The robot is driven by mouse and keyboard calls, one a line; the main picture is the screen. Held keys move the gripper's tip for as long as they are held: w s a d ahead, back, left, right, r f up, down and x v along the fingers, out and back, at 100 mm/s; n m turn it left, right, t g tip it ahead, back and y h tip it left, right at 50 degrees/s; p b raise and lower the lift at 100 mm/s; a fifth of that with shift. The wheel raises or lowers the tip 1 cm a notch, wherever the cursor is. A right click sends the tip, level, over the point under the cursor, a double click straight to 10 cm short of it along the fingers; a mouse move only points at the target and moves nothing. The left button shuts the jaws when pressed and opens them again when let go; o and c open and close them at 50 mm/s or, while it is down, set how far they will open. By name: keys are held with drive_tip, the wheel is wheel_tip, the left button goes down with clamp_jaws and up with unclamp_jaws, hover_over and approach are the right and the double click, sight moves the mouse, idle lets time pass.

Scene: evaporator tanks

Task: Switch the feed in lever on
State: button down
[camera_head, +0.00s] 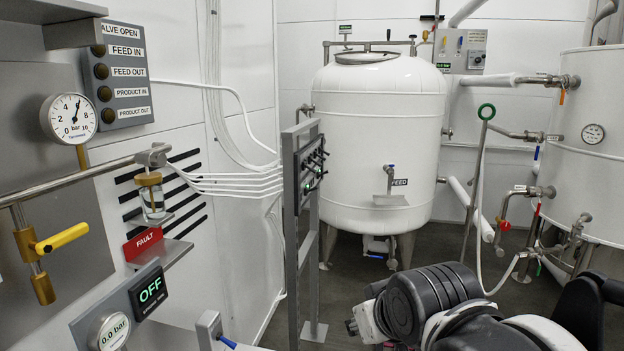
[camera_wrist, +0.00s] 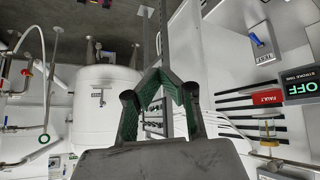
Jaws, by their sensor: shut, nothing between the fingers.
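A grey stand carries a control panel (camera_head: 312,166) with a column of small dark switches or levers on its right-hand face. Their labels are too small to read, so I cannot tell which one is feed in. A small green glow shows on the panel. The panel also shows in the wrist view (camera_wrist: 153,122), partly behind the fingers. My gripper (camera_wrist: 160,76) has its dark green fingertips together and holds nothing. It appears in front of the stand, with no visible contact. My gripper is out of sight in the head view.
A valve-open lamp board (camera_head: 121,73) lists feed in, feed out, product in and product out; its lamps look dark. A yellow-handled valve (camera_head: 62,238), an OFF display (camera_head: 150,290) and a red FAULT sign (camera_head: 142,243) are at left. White tank (camera_head: 380,140) stands behind.

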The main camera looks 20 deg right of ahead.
drive_tip(key=w+d+r+n+t+b, duration=0.1)
drive_tip(key=w+d+r+n+t, duration=0.2)
drive_tip(key=w, duration=1)
drive_tip(key=w+r+n+t+h+b, duration=0.1)
drive_tip(key=w+r+n+t, duration=0.3)
drive_tip(key=w, duration=0.9)
drive_tip(key=w+d+r+t+b, duration=0.15)
drive_tip(key=w+r, duration=0.35)
drive_tip(key=w, duration=0.7)
drive_tip(key=w+d+f+n+t+y, duration=0.15)
drive_tip(key=w+f+n+t, duration=0.3)
drive_tip(key=w, duration=0.75)
drive_tip(key=w+f+n+t+y+b, duration=0.1)
drive_tip(key=w+f+n+t+y, duration=0.2)
drive_tip(key=f+n, duration=0.4)
drive_tip(key=shift+f+t+y, duration=0.45)
drive_tip(key=shift+f+t, duration=0.45)
drive_tip(key=shift+f, duration=0.9)
drive_tip(key=shift+w+d+n, duration=0.1)
drive_tip(key=shift+w+n, duration=0.05)
drive_tip(key=shift+n, duration=0.1)
